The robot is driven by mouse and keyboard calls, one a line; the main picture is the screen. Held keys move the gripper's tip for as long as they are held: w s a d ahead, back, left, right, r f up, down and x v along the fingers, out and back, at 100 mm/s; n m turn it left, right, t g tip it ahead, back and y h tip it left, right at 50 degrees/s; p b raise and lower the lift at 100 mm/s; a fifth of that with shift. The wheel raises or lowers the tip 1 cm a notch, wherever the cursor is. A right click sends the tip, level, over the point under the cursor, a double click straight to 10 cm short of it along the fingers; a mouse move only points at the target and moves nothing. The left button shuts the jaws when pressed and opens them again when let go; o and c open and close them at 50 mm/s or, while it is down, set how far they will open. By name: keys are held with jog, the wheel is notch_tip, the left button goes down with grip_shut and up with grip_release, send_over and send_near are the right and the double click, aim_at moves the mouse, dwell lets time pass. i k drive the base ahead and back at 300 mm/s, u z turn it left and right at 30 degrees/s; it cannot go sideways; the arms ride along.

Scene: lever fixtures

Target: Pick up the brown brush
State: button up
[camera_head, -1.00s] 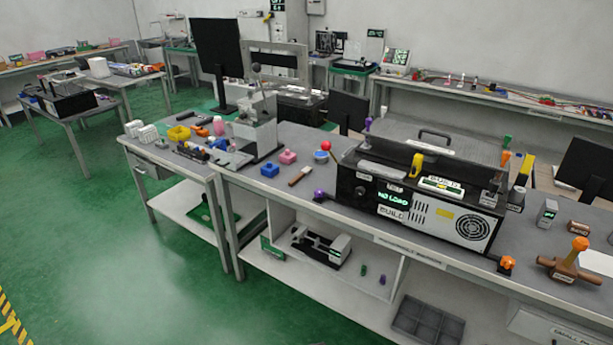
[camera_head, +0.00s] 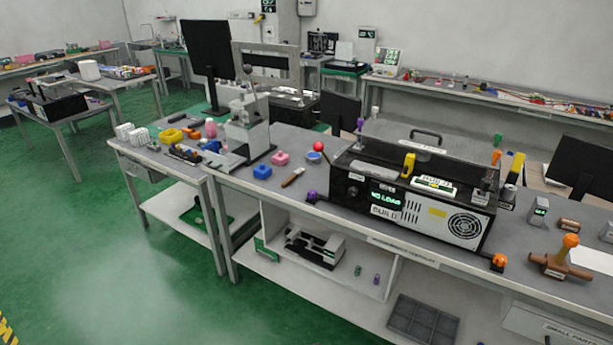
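A small brush with a brown handle (camera_head: 292,177) lies flat on the grey workbench (camera_head: 240,181), near its front edge. My gripper is not in view.
Green floor (camera_head: 110,270) in front is clear.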

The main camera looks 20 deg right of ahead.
aim_at(298, 174)
jog(key=u, duration=0.95)
jog(key=i, duration=0.75)
jog(key=u, duration=0.35)
